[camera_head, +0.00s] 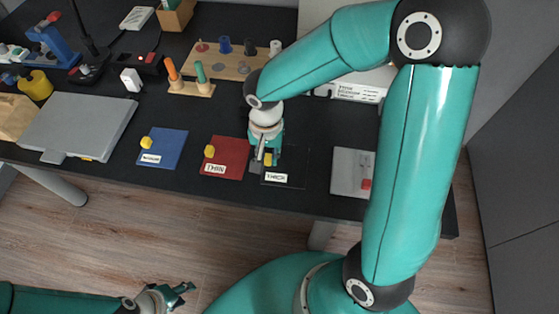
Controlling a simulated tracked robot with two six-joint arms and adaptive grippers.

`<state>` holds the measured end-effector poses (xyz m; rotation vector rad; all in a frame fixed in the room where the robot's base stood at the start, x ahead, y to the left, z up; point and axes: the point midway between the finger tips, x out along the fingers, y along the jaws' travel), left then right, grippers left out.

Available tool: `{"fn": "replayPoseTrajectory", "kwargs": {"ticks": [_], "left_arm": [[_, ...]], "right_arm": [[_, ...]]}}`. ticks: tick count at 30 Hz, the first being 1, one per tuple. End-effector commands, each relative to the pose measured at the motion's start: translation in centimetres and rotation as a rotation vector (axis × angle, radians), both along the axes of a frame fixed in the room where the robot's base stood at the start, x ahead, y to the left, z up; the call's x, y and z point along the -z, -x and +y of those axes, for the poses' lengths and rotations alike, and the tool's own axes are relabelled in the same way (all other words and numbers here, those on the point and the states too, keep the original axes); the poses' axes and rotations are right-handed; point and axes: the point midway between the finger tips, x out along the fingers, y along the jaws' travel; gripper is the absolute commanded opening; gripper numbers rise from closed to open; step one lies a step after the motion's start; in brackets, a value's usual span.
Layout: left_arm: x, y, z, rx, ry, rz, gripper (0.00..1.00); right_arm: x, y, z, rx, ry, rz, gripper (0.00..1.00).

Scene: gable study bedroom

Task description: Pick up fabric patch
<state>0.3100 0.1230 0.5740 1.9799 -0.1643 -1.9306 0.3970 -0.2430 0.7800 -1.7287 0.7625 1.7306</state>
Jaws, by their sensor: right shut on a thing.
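My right gripper (263,157) reaches down over the upper left of the black mat labelled THICK (291,182). It is shut on a small dark grey piece that looks like the fabric patch (256,167), at its fingertips beside the mat's left edge. The gripper hides part of the patch, and I cannot tell whether it is clear of the table. A yellow knob (268,159) shows right beside the fingers. My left gripper (183,290) is low over the floor, in front of the table, its fingers apart and empty.
A red mat labelled THIN (226,160) and a blue mat (170,150) lie to the left, each with a yellow knob. A grey panel (80,125) lies further left. Behind stand orange and green pegs on a wooden base (191,90). A light grey plate (347,170) lies right.

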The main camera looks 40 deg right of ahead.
Motion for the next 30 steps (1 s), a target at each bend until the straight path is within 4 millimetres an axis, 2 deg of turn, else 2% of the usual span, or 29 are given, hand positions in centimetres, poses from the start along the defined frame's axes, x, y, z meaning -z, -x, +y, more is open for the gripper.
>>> {"fn": "replayPoseTrajectory", "kwargs": {"ticks": [8,14,17,27,30], "left_arm": [[-0.1,0.0,0.0,0.000,0.000,0.000,0.40],[-0.5,0.0,0.0,0.000,0.000,0.000,0.40],[-0.8,0.0,0.0,0.000,0.000,0.000,0.40],[-1.9,0.0,0.0,0.000,0.000,0.000,0.40],[-2.1,0.0,0.0,0.000,0.000,0.000,0.40]], "right_arm": [[-0.8,-0.1,0.0,0.001,0.000,-0.003,0.00],[-3.3,-0.1,0.0,0.001,0.000,-0.004,0.00],[-5.4,-0.1,0.0,0.001,0.001,-0.006,0.00],[-14.8,-0.1,0.0,0.002,-0.001,-0.007,0.00],[-16.9,-0.1,0.0,0.001,0.000,-0.006,0.00]]}}
